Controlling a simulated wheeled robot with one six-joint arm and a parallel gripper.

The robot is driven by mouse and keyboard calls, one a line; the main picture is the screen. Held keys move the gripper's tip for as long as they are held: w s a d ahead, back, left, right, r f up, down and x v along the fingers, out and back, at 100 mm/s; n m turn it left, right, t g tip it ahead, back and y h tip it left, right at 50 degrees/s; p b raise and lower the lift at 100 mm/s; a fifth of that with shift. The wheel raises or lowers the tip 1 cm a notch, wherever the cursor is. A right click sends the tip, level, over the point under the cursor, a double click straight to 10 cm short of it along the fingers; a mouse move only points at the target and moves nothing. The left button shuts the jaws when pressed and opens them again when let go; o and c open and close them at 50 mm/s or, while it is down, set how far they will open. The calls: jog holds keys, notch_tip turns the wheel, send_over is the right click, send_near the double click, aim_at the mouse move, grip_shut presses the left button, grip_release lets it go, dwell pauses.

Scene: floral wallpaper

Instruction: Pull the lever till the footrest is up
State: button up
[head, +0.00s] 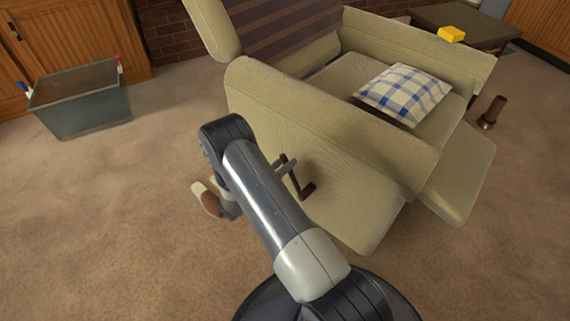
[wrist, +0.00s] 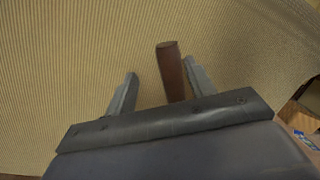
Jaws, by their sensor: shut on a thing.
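The beige recliner (head: 300,140) stands with its side panel towards me. Its dark brown lever (head: 303,186) sticks out low on that panel, partly hidden by my gripper. My gripper (head: 284,167) is at the lever, its fingers around the upper part. In the wrist view the brown lever (wrist: 171,72) stands between the two grey fingers (wrist: 160,88), close against the right one. The footrest (head: 461,175) is a beige panel at the seat's front, tilted outward and sloping down towards the floor.
A plaid cushion (head: 403,93) lies on the seat. A grey bin (head: 82,105) stands at the left. A slipper-like thing (head: 209,203) lies on the carpet by my arm. A brown cylinder (head: 491,112) stands beyond the footrest. A yellow block (head: 451,34) is on a dark low table.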

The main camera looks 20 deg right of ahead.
jog(key=shift+r, duration=0.1)
dwell(0.7)
jog(key=shift+s, duration=0.1)
jog(key=p+v, duration=0.2)
jog(key=v, duration=0.8)
jog(key=shift+a, duration=0.35)
jog(key=shift+s, duration=0.1)
jog(key=b+x, duration=0.2)
jog(key=x, duration=0.8)
jog(key=shift+d, duration=0.5)
jog(key=shift+s+r+m, duration=0.1)
jog(key=shift+r+m, duration=0.1)
jog(key=shift+m, duration=0.1)
